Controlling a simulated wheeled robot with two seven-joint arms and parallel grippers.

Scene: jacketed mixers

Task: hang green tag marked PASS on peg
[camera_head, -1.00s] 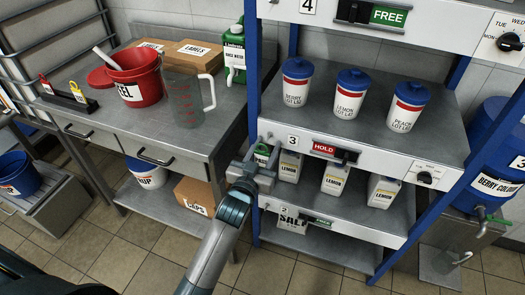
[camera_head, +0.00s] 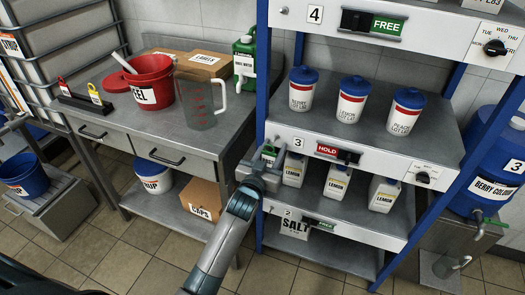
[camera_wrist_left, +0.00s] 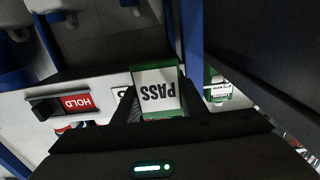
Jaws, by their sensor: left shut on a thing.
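The green tag marked PASS (camera_wrist_left: 157,90) is between the fingers of my left gripper (camera_wrist_left: 158,108) in the left wrist view, its lettering upside down there. In the head view the left gripper (camera_head: 260,168) is shut on the tag (camera_head: 269,153), at the left end of the level 3 shelf front. A small peg (camera_head: 271,139) shows on that shelf front, left of the number 3 plate, just above the tag. I cannot tell whether the tag touches it. No peg can be made out in the wrist view. My right gripper is not in view.
The level 3 front carries a red HOLD slider (camera_head: 328,149) and a dial (camera_head: 424,177). White LEMON bottles (camera_head: 338,181) stand close below, and lidded tubs (camera_head: 352,98) above. A blue post (camera_head: 261,95) is beside the gripper. A steel bench (camera_head: 205,141) stands to the left.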

